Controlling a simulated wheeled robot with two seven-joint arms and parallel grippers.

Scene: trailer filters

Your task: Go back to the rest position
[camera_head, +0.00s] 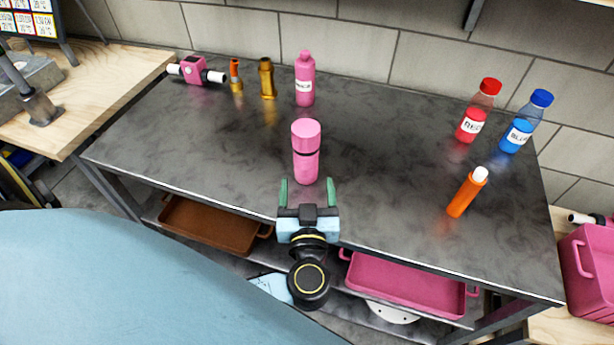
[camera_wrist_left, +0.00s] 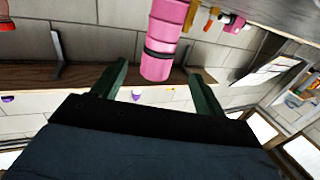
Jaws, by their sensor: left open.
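My left gripper (camera_head: 307,187) is open and empty at the front edge of the dark table (camera_head: 390,165). Its two green fingers are spread, and nothing is seen between their tips in the head view. A pink cylinder with a dark band (camera_head: 306,165) stands upright on the table just beyond the fingertips. In the left wrist view my open left gripper (camera_wrist_left: 158,82) shows both fingers, with the pink cylinder (camera_wrist_left: 162,35) ahead between them. Whether it touches a finger is unclear. My right gripper is not in view.
A pink bottle (camera_head: 304,88), gold part (camera_head: 267,80), orange part (camera_head: 235,78) and pink device (camera_head: 194,70) stand at the back. Red (camera_head: 470,125) and blue (camera_head: 518,135) bottles and an orange tube (camera_head: 464,198) are right. Brown (camera_head: 210,226) and pink (camera_head: 405,285) trays lie below.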

